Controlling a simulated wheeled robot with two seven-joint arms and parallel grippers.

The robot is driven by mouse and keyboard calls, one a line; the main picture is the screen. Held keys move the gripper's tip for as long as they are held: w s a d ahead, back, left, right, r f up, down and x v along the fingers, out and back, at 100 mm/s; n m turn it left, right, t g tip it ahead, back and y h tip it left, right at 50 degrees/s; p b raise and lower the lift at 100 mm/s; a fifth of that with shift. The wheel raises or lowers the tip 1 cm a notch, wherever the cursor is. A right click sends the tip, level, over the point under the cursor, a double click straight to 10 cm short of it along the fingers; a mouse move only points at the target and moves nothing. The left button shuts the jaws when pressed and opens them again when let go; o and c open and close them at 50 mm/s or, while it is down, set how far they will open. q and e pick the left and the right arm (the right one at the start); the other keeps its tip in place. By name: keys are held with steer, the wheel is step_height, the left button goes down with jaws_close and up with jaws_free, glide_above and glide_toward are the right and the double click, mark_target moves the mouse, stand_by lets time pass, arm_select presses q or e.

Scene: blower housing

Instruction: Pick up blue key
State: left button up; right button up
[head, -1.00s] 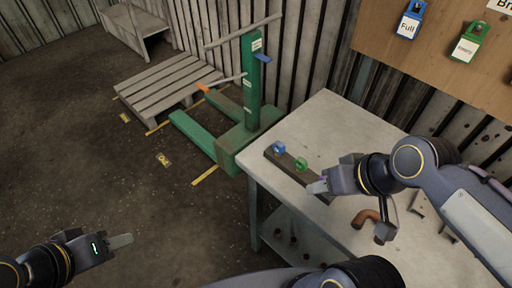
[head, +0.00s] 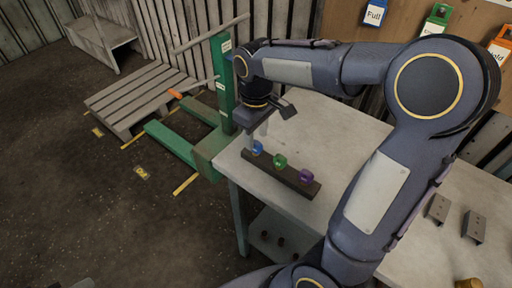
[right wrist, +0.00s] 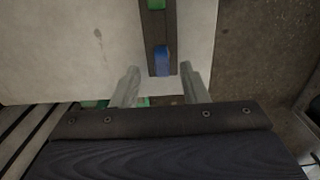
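The blue key (head: 257,149) sits at the left end of a dark wooden strip on the table, beside the green key (head: 280,161) and the purple key (head: 305,176). My right gripper (head: 258,138) points down right over the blue key. In the right wrist view, the gripper (right wrist: 160,84) is open with its two fingers apart, and the blue key (right wrist: 162,61) lies between their lines, a little beyond the tips; nothing is held. Only a sliver of what seems to be my left gripper (head: 80,284) shows at the bottom left edge.
The dark strip (head: 240,158) lies near the front left edge of the pale table (head: 340,130). A green pallet jack (head: 222,85) stands close by on the left. Metal brackets (head: 438,208) lie on the right. Labelled tags hang on the board (head: 410,22) behind.

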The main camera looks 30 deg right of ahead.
mark_target(256, 142)
step_height(256, 142, down, 3)
steer(key=shift+s+f, duration=0.1)
steer(key=shift+f, duration=0.05)
steer(key=shift+c, duration=0.3)
jaws_close()
steer(key=shift+r, duration=0.2)
